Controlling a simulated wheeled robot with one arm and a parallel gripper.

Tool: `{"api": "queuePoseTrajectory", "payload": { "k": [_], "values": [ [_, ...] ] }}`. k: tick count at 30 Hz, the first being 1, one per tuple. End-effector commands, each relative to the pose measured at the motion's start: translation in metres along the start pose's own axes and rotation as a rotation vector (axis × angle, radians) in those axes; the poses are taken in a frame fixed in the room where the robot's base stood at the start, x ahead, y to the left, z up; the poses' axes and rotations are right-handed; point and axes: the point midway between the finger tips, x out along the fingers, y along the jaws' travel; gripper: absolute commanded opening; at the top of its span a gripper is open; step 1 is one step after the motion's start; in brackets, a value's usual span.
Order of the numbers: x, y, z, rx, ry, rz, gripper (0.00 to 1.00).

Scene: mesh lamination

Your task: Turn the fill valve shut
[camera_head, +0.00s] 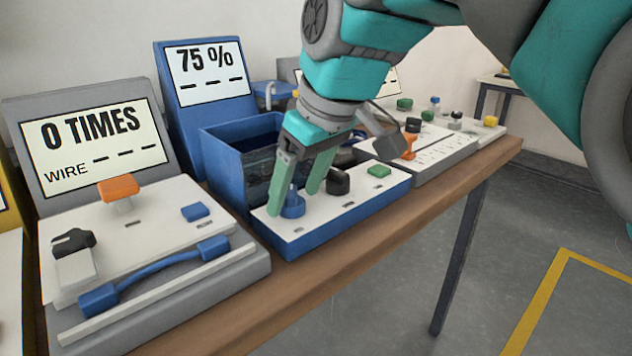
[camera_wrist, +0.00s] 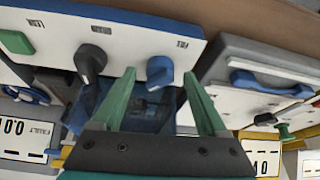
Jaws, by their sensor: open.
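The fill valve is a blue knob (camera_head: 292,204) on the white top of the blue tank station (camera_head: 340,208). In the wrist view the blue knob (camera_wrist: 160,71) sits below the label FILL. My gripper (camera_head: 295,201) points down over it, with one green finger on each side. In the wrist view my gripper (camera_wrist: 159,74) is open, and the knob shows between the fingertips. I cannot tell whether either finger touches it. The station's screen (camera_head: 208,72) reads 75 %. The blue tank (camera_head: 222,165) behind is open-topped and holds something dark.
A black knob (camera_head: 338,181) and a green button (camera_head: 379,171) are right of the fill valve. The grey station (camera_head: 250,268) reading 0 TIMES, with a blue handle (camera_head: 150,275), stands at left. Another panel (camera_head: 440,150) stands at right. The wooden table edge (camera_head: 400,243) is in front.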

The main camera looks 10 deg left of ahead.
Motion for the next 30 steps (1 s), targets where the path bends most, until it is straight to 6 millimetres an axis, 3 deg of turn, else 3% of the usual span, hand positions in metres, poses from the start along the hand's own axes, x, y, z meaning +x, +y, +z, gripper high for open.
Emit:
{"api": "queuePoseTrajectory", "payload": {
  "k": [13, 30],
  "values": [
    [0.0090, -0.0003, 0.0010, 0.000, -0.004, -0.001, 0.76],
    [0.0087, -0.0001, 0.0008, 0.001, -0.003, -0.001, 0.12]
  ]
}}
